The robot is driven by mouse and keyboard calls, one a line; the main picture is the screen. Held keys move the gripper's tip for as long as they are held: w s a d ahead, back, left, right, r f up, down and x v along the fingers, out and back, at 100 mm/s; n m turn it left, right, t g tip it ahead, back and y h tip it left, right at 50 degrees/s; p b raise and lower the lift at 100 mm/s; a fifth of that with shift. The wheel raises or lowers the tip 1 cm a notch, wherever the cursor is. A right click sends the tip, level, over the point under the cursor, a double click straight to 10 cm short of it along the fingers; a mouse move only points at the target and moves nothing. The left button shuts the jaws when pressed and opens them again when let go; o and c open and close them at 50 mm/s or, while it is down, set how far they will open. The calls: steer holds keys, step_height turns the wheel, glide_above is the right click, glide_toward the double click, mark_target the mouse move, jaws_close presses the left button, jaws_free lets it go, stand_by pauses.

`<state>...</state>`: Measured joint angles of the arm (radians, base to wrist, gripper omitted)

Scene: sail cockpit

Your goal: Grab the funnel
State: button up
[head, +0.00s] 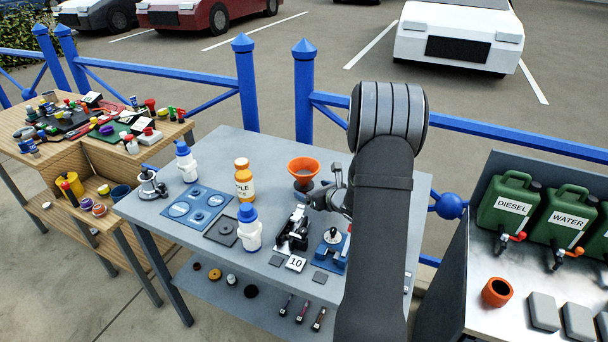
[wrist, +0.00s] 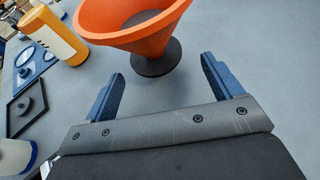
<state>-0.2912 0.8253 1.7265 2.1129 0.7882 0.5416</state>
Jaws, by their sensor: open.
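The orange funnel (head: 304,166) stands upright, wide mouth up, on a dark round base near the back of the grey table. In the wrist view the funnel (wrist: 130,28) is just ahead of the fingertips, its dark base (wrist: 150,58) on the tabletop. My gripper (wrist: 162,75) is open, with its two blue fingers apart and nothing between them. The funnel is beyond the fingers, and I see no contact. In the head view my gripper (head: 318,192) is close to the funnel's right front side, partly hidden by my arm.
An orange-and-white bottle (head: 244,180) stands left of the funnel. White bottles with blue caps (head: 249,228), a blue panel (head: 200,207) and a black clamp-like device (head: 293,230) are on the same table (head: 215,150). Bare tabletop surrounds the funnel's base.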

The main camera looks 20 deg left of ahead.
mark_target(307, 187)
steer(key=x, duration=0.5)
steer(key=shift+a+r, duration=0.15)
steer(key=shift+a, duration=0.1)
steer(key=c, duration=1.1)
